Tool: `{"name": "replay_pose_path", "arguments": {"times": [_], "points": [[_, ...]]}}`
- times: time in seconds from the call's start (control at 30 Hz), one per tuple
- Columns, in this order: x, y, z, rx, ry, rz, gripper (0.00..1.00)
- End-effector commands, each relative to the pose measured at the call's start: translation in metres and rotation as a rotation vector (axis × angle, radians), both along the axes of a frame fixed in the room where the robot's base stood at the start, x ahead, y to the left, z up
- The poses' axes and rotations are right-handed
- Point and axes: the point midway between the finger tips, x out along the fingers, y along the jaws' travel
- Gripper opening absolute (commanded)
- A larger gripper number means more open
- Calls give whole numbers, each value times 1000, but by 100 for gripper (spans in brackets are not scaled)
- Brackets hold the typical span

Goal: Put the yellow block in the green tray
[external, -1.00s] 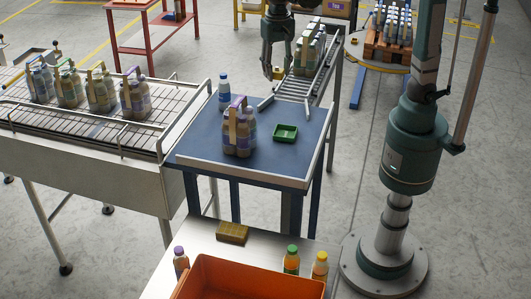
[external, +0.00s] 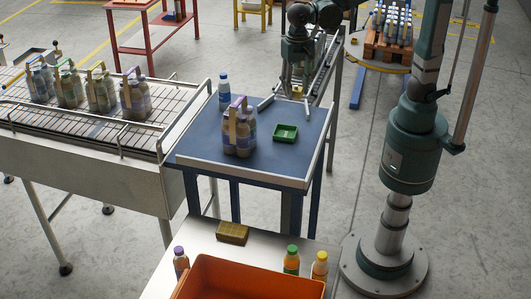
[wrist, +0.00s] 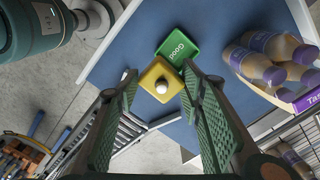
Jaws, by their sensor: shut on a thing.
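The yellow block (wrist: 160,80), square with a pale round knob on top, is between the fingertips of my gripper (wrist: 159,88), which is shut on it. In the external view the block (external: 297,91) shows small under my gripper (external: 297,85), at the far edge of the blue table. It appears held above the surface, though its exact height is hard to tell. The small green tray (external: 285,133) lies on the table, nearer the camera than the block and apart from it. In the wrist view the tray (wrist: 180,46), marked "Good", is just beyond the block.
A bottle pack with a purple handle (external: 239,132) stands left of the tray, and a blue-capped bottle (external: 224,92) behind it. A roller conveyor (external: 325,70) meets the table's far edge. The blue table (external: 250,172) is clear in front and right of the tray.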

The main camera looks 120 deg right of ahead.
Motion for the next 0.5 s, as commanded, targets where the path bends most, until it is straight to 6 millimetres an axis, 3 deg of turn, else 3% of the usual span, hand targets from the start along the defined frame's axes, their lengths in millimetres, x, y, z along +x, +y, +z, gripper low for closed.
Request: {"name": "replay_pose_path", "arguments": {"times": [0.2, 0.5], "points": [[0, 0, -33, 0, 0, 0, 25], [0, 0, -44, 0, 0, 0, 25]]}}
